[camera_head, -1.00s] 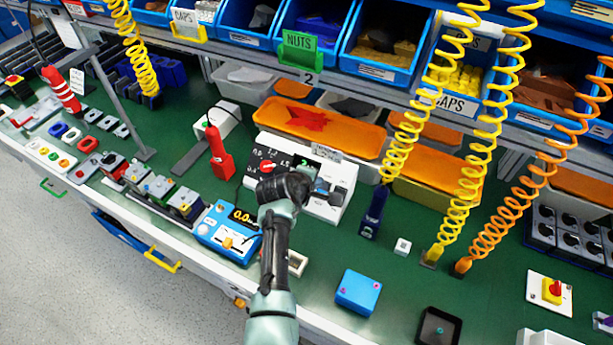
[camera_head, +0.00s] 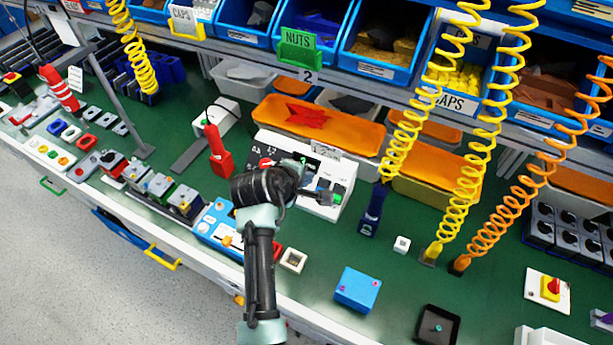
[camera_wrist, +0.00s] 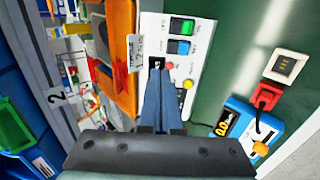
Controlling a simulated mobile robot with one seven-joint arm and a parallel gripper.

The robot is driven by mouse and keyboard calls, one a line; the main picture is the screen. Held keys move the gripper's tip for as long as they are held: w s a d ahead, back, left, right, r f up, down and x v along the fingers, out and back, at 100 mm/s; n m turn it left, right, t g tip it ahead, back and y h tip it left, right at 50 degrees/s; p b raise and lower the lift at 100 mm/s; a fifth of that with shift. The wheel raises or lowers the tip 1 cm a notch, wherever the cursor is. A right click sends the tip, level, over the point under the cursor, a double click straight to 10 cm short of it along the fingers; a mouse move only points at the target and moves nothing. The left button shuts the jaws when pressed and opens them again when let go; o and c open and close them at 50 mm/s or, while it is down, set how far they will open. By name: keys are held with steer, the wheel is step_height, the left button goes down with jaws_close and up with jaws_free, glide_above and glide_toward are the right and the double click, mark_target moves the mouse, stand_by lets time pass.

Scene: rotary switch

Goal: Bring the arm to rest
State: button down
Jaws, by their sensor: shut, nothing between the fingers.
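My gripper (camera_head: 322,198) is shut and empty in front of the white switch box (camera_head: 334,170) on the green bench. In the wrist view its two blue-grey fingers (camera_wrist: 160,72) lie together, pointing at the panel. The white switch box (camera_wrist: 177,14) there shows green and blue rocker switches, a yellow knob and a red knob. I cannot tell exactly how far the fingertips are from the panel. My arm hides part of the box's left side in the head view, though a red knob (camera_head: 266,162) still shows.
A blue device with a display (camera_head: 213,222) is partly behind my arm. A small white square box (camera_head: 293,260) and a blue box (camera_head: 357,289) stand to the right of my arm. Coiled yellow hoses (camera_head: 405,130) hang at the right. Blue bins line the shelf above.

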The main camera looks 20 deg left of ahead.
steer(key=shift+w, duration=0.1)
steer(key=w+d+r+m+t+y, duration=0.1)
steer(key=d+r+m+t, duration=0.2)
steer(key=r, duration=0.8)
steer(key=w+d+r+m+t, duration=0.1)
steer(key=d+r+m+t, duration=0.2)
steer(key=r, duration=0.9)
steer(key=w+d+r+m+t+y, duration=0.1)
steer(key=w+d+r+m+t, duration=0.2)
steer(key=r, duration=0.8)
steer(key=s+d+r+m+t, duration=0.4)
steer(key=s+d+r, duration=0.1)
steer(key=s+r, duration=0.5)
steer(key=s+d+r+m+t+h, duration=0.1)
steer(key=s+d+r+m+t, duration=0.3)
steer(key=s+r, duration=0.6)
step_height(320, 180, up, 5)
steer(key=shift+s+d+r+m+t+h, duration=0.1)
steer(key=shift+s+d+m+t+h, duration=0.25)
steer(key=shift+d+t, duration=0.35)
